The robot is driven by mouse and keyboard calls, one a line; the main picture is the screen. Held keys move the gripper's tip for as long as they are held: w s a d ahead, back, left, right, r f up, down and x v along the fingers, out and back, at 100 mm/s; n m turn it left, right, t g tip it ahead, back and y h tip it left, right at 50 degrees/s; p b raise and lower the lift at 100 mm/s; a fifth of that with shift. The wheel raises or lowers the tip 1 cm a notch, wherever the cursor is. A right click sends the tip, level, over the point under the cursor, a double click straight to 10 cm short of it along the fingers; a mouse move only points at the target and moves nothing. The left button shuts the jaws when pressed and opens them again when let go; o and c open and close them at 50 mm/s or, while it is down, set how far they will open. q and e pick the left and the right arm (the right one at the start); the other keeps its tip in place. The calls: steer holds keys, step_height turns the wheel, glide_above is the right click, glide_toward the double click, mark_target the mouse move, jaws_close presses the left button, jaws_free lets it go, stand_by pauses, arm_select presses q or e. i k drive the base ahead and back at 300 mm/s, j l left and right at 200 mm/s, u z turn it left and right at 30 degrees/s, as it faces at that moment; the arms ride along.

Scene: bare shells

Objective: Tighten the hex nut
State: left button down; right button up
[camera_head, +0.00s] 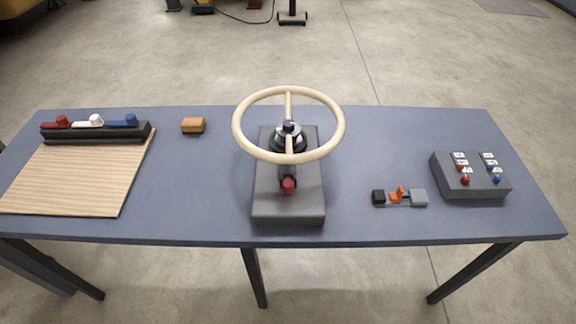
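A cream steering wheel (240,138) is mounted on a dark grey base block (288,208) at the middle of the table. At the wheel's hub sits a small dark piece (289,127), which may be the hex nut. It is too small to make out its sides or how tightly it sits. A red-tipped part (289,186) sticks out of the mount below the wheel. Neither of my grippers is in view.
The blue-grey table (375,145) also holds a wooden board (75,180), a black rack (95,135) with red, white and blue pieces, an orange-brown block (193,125), a small black, orange and grey device (418,197) and a grey switch box (475,188). Space between them is clear.

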mark_target(289, 125)
steer(key=i+j+z, duration=0.1)
steer(key=j+z, duration=0.25)
steer(key=j, duration=0.9)
